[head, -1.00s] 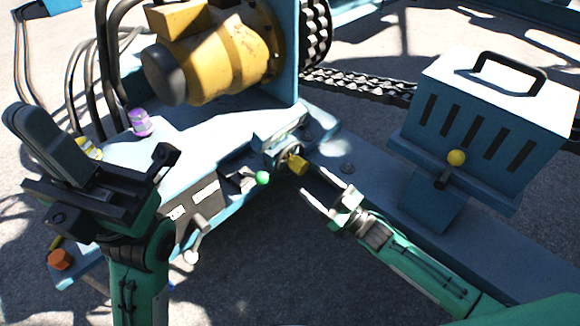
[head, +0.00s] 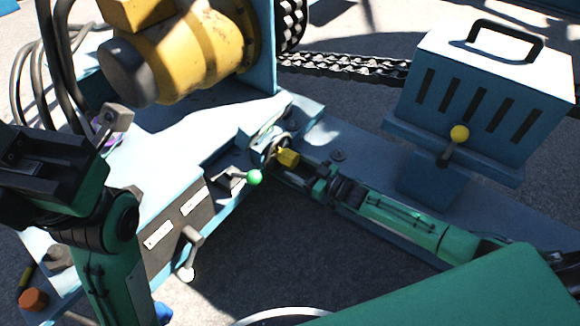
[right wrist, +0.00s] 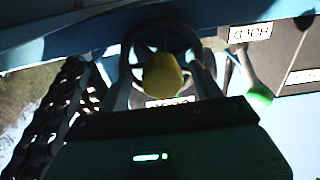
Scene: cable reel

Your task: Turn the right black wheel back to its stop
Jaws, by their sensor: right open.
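The black wheel (head: 268,147) sits on the blue frame near the middle of the head view, with a yellow knob (head: 288,157) on its near side. In the right wrist view the wheel's dark ring (right wrist: 188,36) shows behind the yellow knob (right wrist: 162,76). My right gripper (head: 296,167) is open at the knob. In the right wrist view its fingers (right wrist: 163,84) stand one on each side of the knob; I cannot tell whether they touch it. My left gripper (head: 85,140) is at the left, partly cut off, and its opening is unclear.
A green-knobbed lever (head: 254,177) is close left of the wheel. A blue slotted box (head: 480,95) with a yellow-knobbed lever (head: 459,134) stands at right. The yellow motor (head: 190,55) is behind.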

